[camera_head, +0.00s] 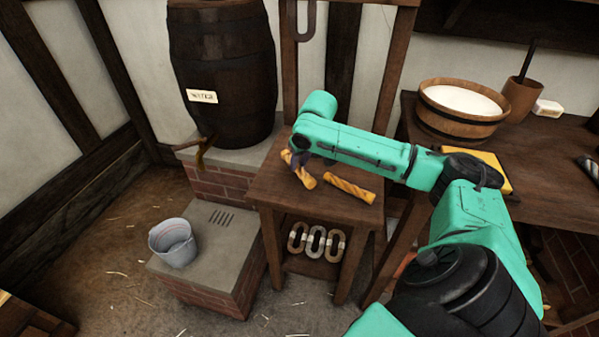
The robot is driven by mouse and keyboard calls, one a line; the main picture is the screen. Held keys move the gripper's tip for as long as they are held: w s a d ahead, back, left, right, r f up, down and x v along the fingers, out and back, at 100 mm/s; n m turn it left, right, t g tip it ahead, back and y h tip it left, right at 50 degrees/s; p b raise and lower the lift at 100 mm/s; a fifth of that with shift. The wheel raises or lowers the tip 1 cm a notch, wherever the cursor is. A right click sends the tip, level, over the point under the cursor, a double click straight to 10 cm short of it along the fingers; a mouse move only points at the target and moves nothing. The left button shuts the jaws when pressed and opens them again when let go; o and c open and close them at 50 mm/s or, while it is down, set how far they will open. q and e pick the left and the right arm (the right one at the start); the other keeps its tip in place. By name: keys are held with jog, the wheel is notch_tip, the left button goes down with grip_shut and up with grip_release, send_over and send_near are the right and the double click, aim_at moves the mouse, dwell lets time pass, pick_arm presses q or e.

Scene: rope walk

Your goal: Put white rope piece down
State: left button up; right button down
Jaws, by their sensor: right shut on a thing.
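My right gripper (300,158) is shut on a short, twisted orange-yellow rope piece (306,179) over the left part of a small wooden stand's top (280,190). The dark fingers hide the middle of this piece. It is tilted in the picture, and I cannot tell whether it touches the wood. A second, similar rope piece (350,190) lies flat on the stand to the right, apart from the first. Both look orange-yellow; I see no white rope piece. My left gripper is not in view.
A dark barrel (222,80) with a tap stands behind left on a brick ledge. A metal bucket (173,243) sits on a lower stone step. A bench at right holds a wooden tub (458,127).

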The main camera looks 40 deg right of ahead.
aim_at(301, 168)
notch_tip(301, 168, down, 4)
jog(key=shift+r, duration=0.1)
jog(key=c, duration=0.7)
grip_release()
jog(key=shift+o, duration=0.2)
jog(key=v, duration=1.2)
jog(key=shift+r+p, duration=0.15)
jog(key=shift+p, duration=0.2)
jog(key=shift+a, duration=0.1)
